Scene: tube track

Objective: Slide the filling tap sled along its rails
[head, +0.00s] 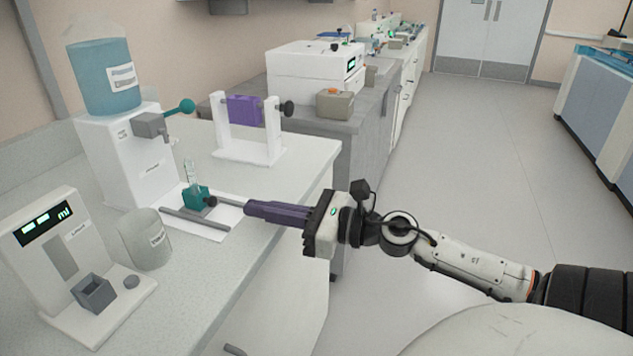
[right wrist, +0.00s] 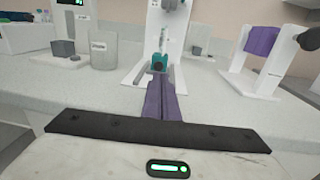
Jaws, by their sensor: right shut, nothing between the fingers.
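The teal sled (head: 197,198) sits on a white base plate between two grey rails (head: 194,221), below the dispenser's tap. A clear tube (head: 190,172) stands upright in it, and a dark round knob (head: 211,201) is on its side facing my gripper. My right gripper (head: 248,209) is shut and empty, its purple fingers pointing at the knob with a small gap in the head view. In the right wrist view the fingers (right wrist: 160,80) overlap the lower part of the sled (right wrist: 159,63), so contact cannot be told there. My left gripper is not in view.
The white dispenser (head: 137,160) with a blue water tank (head: 104,75) and teal lever stands behind the sled. A beaker (head: 145,240) and a display unit (head: 62,260) stand to the left. A white stand with a purple block (head: 245,111) is further back. The counter front is clear.

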